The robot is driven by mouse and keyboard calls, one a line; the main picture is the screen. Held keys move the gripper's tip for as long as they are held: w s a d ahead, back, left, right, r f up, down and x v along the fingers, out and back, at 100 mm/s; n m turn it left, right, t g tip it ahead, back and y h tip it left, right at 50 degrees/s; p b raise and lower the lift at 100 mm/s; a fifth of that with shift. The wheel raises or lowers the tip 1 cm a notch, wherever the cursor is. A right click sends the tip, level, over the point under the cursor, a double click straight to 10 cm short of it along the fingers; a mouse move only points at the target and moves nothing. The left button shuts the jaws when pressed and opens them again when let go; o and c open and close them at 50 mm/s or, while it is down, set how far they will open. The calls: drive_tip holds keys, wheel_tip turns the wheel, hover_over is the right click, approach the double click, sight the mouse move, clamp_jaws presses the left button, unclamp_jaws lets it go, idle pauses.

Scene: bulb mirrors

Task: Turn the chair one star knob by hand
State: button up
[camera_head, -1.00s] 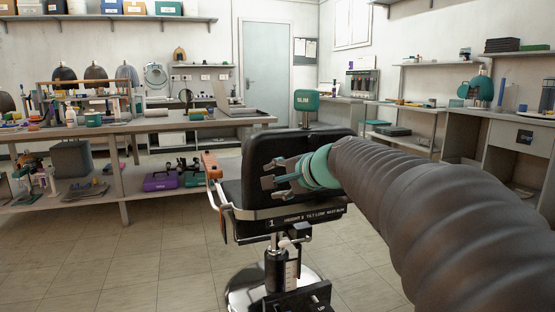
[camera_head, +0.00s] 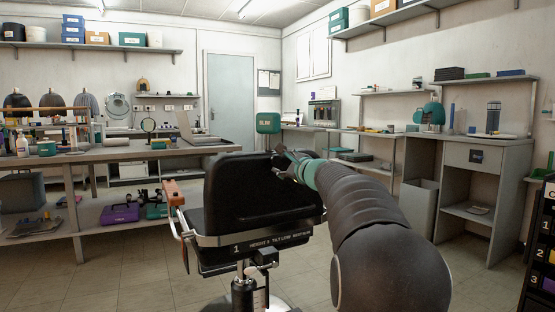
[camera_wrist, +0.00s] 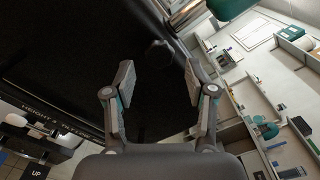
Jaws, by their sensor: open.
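Chair one (camera_head: 262,190), a black chair marked "1" on its grey rear bar (camera_head: 250,240), stands at the centre of the head view. Its black surface fills the upper left of the wrist view (camera_wrist: 60,60). My gripper (camera_head: 280,162) is at the upper right of the chair's back, partly lost against the black. In the wrist view my gripper (camera_wrist: 158,80) is open, with nothing between its fingers. A small dark curved part (camera_wrist: 158,48) shows beyond the fingertips; I cannot tell if it is the star knob. I cannot clearly make out a star knob elsewhere.
A long workbench (camera_head: 75,158) stands to the left, and a grey desk (camera_head: 470,150) to the right. A black labelled drawer unit (camera_head: 540,250) is at the right edge. Tiled floor (camera_head: 130,270) is open at the lower left.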

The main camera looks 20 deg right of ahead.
sight(277, 160)
drive_tip(key=w+p, duration=0.1)
drive_tip(key=w, duration=0.1)
drive_tip(key=w+p, duration=0.1)
drive_tip(key=shift+w+a+r, duration=0.15)
drive_tip(key=shift+w, duration=0.35)
drive_tip(key=shift+w, duration=0.3)
drive_tip(key=c, duration=0.9)
drive_tip(key=shift+o, duration=0.2)
